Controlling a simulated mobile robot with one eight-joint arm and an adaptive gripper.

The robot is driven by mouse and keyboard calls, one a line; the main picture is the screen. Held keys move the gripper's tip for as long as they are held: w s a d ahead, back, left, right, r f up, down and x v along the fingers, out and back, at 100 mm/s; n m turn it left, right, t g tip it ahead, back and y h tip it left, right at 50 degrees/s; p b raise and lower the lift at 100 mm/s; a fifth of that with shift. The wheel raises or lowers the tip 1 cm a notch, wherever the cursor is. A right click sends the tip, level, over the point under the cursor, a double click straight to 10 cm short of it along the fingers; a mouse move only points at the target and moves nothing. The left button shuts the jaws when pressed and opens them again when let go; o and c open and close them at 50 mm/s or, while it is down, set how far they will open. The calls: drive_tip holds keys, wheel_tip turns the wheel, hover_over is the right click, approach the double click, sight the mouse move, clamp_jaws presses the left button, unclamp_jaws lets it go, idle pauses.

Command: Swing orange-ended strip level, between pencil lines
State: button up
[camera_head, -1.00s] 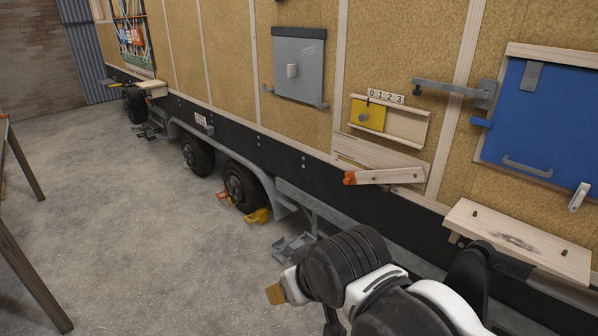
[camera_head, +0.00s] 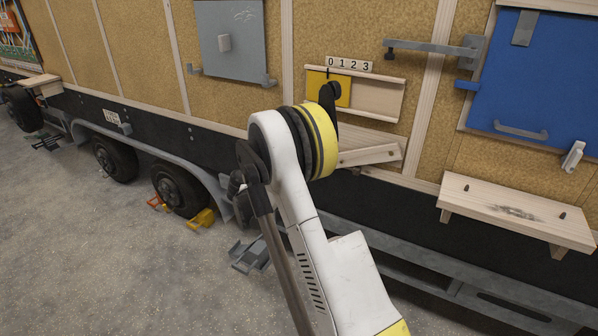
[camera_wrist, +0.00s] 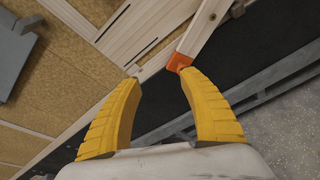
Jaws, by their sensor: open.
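The pale wooden strip (camera_head: 370,155) is on the lower trailer wall, tilted against the board behind it, its left part hidden by my arm in the head view. In the wrist view the strip (camera_wrist: 205,27) slants down to its orange end (camera_wrist: 179,62). My gripper (camera_wrist: 158,76) has two yellow fingers spread apart and empty. The right fingertip is at the orange end, touching or very near; the left fingertip is apart from it, over the board. The pale board (camera_wrist: 112,38) carries a short dark line (camera_wrist: 142,54); I cannot tell whether this is a pencil line.
Above the strip is a yellow sliding panel (camera_head: 343,96) under a 0-1-2-3 scale (camera_head: 349,65). A grey bracket arm (camera_head: 425,47) and blue door (camera_head: 525,80) are to the right. A wooden shelf (camera_head: 515,208) juts out at lower right.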

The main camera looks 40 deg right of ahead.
drive_tip(key=d+f+n+h+b, duration=0.1)
drive_tip(key=d+f+n+h, duration=0.3)
drive_tip(key=f, duration=0.7)
drive_tip(key=shift+n+y, duration=0.4)
drive_tip(key=b+x, duration=0.3)
drive_tip(key=x, duration=0.8)
drive_tip(key=shift+w+d+f+b, duration=0.1)
drive_tip(key=shift+w+d+b, duration=0.15)
drive_tip(key=shift+b, duration=0.15)
